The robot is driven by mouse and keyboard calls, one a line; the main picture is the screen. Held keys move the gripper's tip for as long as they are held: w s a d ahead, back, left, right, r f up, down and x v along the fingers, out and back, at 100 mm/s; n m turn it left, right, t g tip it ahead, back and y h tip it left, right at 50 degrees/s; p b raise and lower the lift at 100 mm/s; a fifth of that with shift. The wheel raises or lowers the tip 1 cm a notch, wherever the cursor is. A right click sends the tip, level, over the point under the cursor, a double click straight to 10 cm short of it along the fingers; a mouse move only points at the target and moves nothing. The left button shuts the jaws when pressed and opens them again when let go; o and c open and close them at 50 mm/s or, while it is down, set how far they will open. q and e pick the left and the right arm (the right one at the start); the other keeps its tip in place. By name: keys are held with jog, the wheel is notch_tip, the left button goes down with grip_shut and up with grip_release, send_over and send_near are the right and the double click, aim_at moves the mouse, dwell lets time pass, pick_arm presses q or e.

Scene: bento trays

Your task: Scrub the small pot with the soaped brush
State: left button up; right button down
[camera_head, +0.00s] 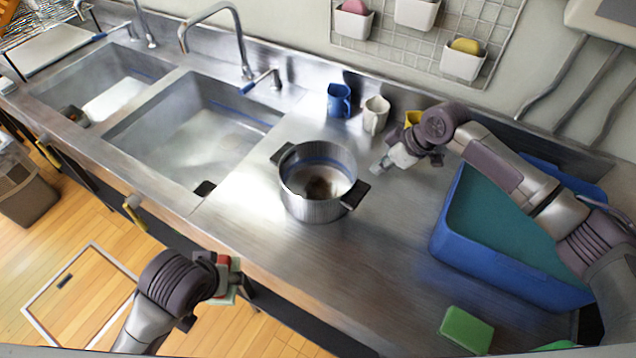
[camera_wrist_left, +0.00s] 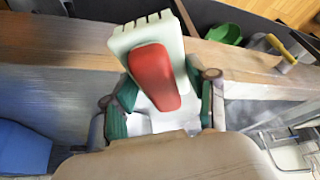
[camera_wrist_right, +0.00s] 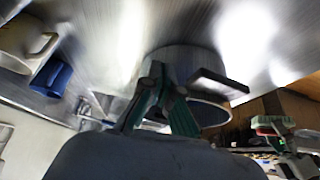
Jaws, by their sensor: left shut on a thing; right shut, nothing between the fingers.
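The small pot (camera_head: 312,208) is a steel pot with two dark handles. It stands upright on the counter right of the sinks, with a dark brown patch on its inside bottom. It also shows in the right wrist view (camera_wrist_right: 185,58). My left gripper (camera_head: 226,279) is shut on the brush (camera_wrist_left: 152,75), which has a red grip and a pale body with bristle-like teeth. It holds the brush at the counter's front edge, apart from the pot. Soap on the brush cannot be made out. My right gripper (camera_head: 384,165) is shut and empty, just right of the pot.
Two sinks (camera_head: 255,108) with faucets lie left of the pot. A blue mug (camera_head: 338,99), a white mug (camera_head: 375,113) and a yellow one stand behind. A blue tub (camera_head: 446,240) stands right, partly behind my right arm. A green block (camera_head: 466,329) lies at front right.

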pick_arm(q)
jog(key=shift+f+b, duration=0.6)
jog(key=shift+f, duration=0.05)
pick_arm(e)
jog(key=shift+f, duration=1.55)
